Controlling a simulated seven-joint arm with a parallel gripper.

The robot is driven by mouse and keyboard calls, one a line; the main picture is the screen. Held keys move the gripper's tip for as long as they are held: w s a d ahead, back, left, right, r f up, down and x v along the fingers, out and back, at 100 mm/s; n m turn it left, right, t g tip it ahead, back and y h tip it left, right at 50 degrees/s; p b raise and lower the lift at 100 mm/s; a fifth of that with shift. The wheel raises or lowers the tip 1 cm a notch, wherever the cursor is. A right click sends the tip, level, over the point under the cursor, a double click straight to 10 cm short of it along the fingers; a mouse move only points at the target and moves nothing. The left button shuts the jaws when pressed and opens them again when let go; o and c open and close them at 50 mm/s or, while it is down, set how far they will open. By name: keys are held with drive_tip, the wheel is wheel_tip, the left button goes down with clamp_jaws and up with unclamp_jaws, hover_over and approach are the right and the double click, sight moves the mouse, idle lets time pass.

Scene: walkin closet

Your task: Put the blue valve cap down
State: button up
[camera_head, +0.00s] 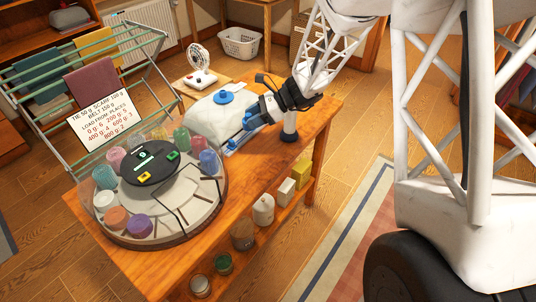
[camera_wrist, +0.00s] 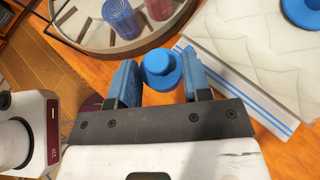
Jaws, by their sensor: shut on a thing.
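The blue valve cap (camera_wrist: 162,70) is a round blue piece with a smaller raised disc, held between the two blue fingers of my gripper (camera_wrist: 160,84). In the head view my gripper (camera_head: 240,136) points down and left over the wooden table, beside the white quilted bag (camera_head: 197,121). There the fingers and cap blend together in blue. The bag has a round blue fitting (camera_head: 223,97) on top, which also shows in the wrist view (camera_wrist: 302,12). I cannot tell whether the cap touches the table.
A round tray (camera_head: 133,236) with several coloured jars and a dark centre device (camera_head: 150,162) fills the table's left part. A blue-striped bag edge (camera_wrist: 240,95) lies right of the cap. Bare wood (camera_head: 262,165) shows towards the table's front right. A dark-based post (camera_head: 289,134) stands near the right edge.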

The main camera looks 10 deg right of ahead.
drive_tip(key=s+d+f, duration=0.4)
drive_tip(key=s, duration=0.5)
drive_tip(key=s+d+f, duration=0.4)
drive_tip(key=s, duration=0.4)
drive_tip(key=shift+s, duration=0.4)
drive_tip(key=shift+w+a+f, duration=0.1)
drive_tip(key=shift+w+f, duration=0.05)
hover_over(274, 157)
drive_tip(key=shift+f, duration=0.7)
drive_tip(key=shift+f, duration=0.1)
drive_tip(key=shift+f, duration=1.7)
drive_tip(key=shift+f, duration=0.1)
